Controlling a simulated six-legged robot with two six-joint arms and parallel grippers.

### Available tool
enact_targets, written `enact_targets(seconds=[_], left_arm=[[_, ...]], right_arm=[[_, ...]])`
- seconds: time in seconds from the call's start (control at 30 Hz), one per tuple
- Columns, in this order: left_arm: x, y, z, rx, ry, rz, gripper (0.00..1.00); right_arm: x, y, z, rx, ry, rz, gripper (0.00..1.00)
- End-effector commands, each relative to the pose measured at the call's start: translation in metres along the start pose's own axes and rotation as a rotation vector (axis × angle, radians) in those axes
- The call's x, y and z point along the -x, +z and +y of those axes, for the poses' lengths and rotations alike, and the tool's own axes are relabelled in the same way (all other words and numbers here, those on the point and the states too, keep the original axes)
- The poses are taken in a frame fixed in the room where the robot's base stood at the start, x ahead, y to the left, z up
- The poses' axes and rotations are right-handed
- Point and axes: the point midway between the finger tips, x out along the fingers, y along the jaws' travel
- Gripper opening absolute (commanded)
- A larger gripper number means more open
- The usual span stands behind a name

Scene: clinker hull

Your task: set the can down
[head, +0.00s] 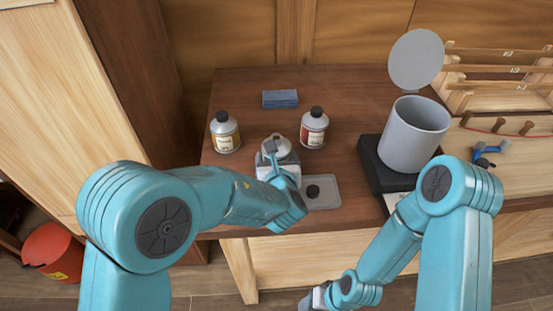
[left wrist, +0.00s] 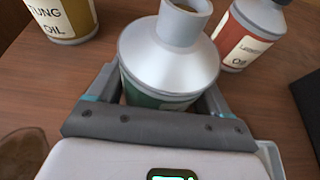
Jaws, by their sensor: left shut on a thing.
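The can (head: 277,149) has a silver shoulder and neck, and its green label shows in the left wrist view (left wrist: 168,62). Its neck looks uncapped. My left gripper (head: 276,162) is shut around its body; the two fingers show on either side of the can in the left wrist view (left wrist: 160,100). The can's base is hidden, so I cannot tell whether it touches the bench (head: 240,88). A small black cap (head: 313,191) lies on a grey tray (head: 328,203) to its right. My right gripper (head: 318,297) is low at the bottom edge, its fingers unclear.
A tung oil bottle (head: 225,132) stands left of the can and a red-labelled bottle (head: 314,128) to its right. A blue block (head: 280,99) lies behind. A grey pot (head: 413,135) with a raised lid (head: 416,59) stands on a black base (head: 373,164). Bench between block and pot is clear.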

Motion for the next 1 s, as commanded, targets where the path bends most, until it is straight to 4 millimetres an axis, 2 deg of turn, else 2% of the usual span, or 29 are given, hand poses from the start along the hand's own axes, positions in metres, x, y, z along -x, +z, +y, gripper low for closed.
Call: enact_targets(seconds=[0.27, 0.3, 0.37, 0.67, 0.77, 1.0], left_arm=[[-0.001, -0.002, 0.000, 0.001, 0.000, -0.003, 0.27], [-0.001, -0.003, 0.000, 0.000, 0.000, 0.000, 0.82], [-0.001, -0.002, 0.000, 0.000, 0.000, 0.000, 1.00], [0.002, 0.004, 0.000, 0.000, 0.000, 0.000, 1.00], [0.016, 0.001, -0.002, 0.000, -0.004, -0.001, 1.00], [0.073, 0.002, -0.002, -0.001, -0.005, -0.003, 1.00]], right_arm=[[-0.004, 0.000, 0.002, 0.000, 0.000, 0.000, 0.58], [-0.005, 0.000, 0.002, 0.000, 0.000, 0.000, 0.58], [-0.003, 0.000, 0.001, 0.000, 0.000, 0.000, 0.58], [0.003, 0.000, -0.001, 0.000, 0.000, 0.000, 0.58], [-0.002, 0.000, 0.001, 0.000, 0.000, 0.000, 0.58], [-0.006, 0.000, 0.002, 0.000, 0.000, 0.000, 0.58]])
